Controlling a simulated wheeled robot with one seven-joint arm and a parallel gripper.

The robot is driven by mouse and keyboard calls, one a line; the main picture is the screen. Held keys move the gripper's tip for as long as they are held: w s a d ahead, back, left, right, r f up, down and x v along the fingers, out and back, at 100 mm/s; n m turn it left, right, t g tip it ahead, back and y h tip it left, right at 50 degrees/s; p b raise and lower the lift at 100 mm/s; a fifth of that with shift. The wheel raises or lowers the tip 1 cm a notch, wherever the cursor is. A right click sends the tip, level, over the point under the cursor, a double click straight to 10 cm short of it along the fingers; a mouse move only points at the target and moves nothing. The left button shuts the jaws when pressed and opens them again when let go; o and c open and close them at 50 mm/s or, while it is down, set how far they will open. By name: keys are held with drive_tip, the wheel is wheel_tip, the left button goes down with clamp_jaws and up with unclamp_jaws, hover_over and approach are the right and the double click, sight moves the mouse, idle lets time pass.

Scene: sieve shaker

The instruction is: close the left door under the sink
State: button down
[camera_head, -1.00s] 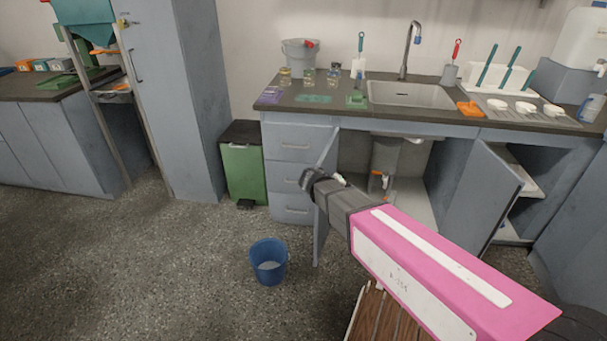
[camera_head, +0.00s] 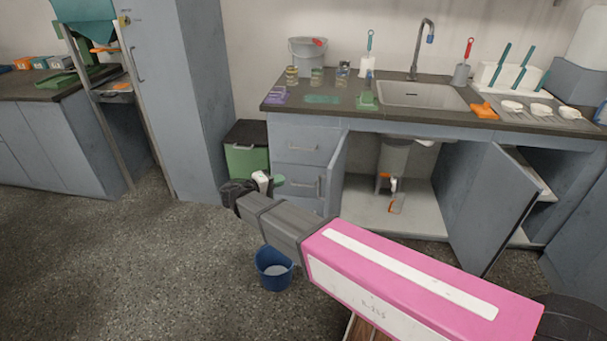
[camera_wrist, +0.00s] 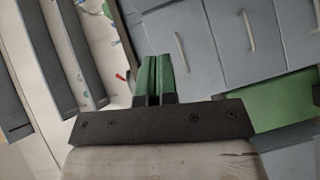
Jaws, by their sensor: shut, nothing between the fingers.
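The left door (camera_head: 338,168) under the sink is a grey panel standing open in the head view. It juts out beside the drawers, seen nearly edge-on, and my arm hides its lower part. My gripper (camera_head: 278,182) is left of this door, in front of the drawers. In the wrist view my gripper's green fingers (camera_wrist: 154,78) are together with nothing between them. Whether the gripper touches anything cannot be told. The sink cabinet (camera_head: 370,212) is open, with a grey container (camera_head: 394,157) inside.
The right door (camera_head: 488,205) also stands open. Drawers (camera_head: 298,146) and a green bin (camera_head: 246,160) lie left of the sink cabinet; both also show in the wrist view. A blue bucket (camera_head: 273,272) stands on the floor below my arm. Floor further left is clear.

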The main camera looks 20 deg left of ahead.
drive_tip(key=s+d+x, duration=0.1)
drive_tip(key=d+x, duration=0.1)
drive_tip(key=x, duration=1)
drive_tip(key=shift+w+d+f, duration=0.15)
drive_tip(key=shift+d+f, duration=0.05)
drive_tip(key=shift+d, duration=0.2)
drive_tip(key=shift+d, duration=0.1)
